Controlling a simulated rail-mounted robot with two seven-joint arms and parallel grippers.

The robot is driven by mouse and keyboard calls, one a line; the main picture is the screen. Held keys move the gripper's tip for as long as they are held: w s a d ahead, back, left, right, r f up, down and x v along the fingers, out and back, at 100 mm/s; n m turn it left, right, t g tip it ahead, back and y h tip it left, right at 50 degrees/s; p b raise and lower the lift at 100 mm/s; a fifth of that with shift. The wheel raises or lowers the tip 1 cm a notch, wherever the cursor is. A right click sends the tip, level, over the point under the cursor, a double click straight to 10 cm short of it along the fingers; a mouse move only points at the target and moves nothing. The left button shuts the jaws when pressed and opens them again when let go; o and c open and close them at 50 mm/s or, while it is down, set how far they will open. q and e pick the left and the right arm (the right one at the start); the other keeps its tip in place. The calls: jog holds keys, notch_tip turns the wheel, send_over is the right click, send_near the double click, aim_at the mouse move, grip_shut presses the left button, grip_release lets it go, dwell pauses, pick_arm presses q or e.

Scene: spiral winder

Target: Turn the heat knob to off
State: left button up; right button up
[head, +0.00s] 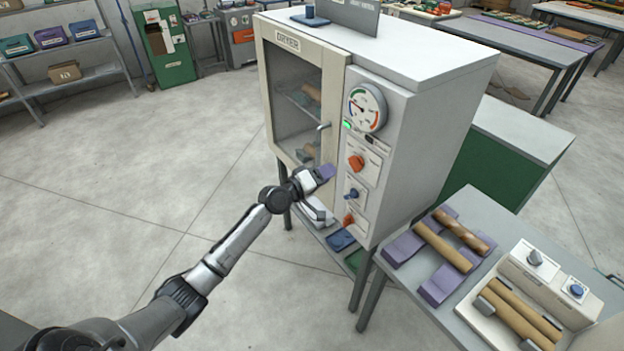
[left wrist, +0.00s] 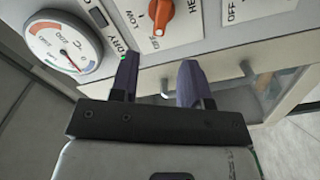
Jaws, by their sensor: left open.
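The dryer (head: 300,80) has a control column on its right front, with an orange knob (head: 356,161), a blue knob (head: 351,193) and a red-orange knob (head: 349,219) one above the other. Their labels are too small to read in the head view. That panel's knob is out of that view. My left gripper (head: 326,193) is open and empty, close to the column's left side. My right gripper is not in view.
A round gauge (head: 365,108) and a lit green lamp (head: 348,125) are above the knobs. The door handle (head: 323,127) sticks out just left of the column. A table (head: 472,200) with rollers stands at the right. The floor at the left is clear.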

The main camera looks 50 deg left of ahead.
pick_arm(q)
jog(key=shift+s+a, duration=0.15)
jog(key=shift+s, duration=1.05)
jog(key=shift+s+a, duration=0.1)
jog(key=shift+s, duration=1.1)
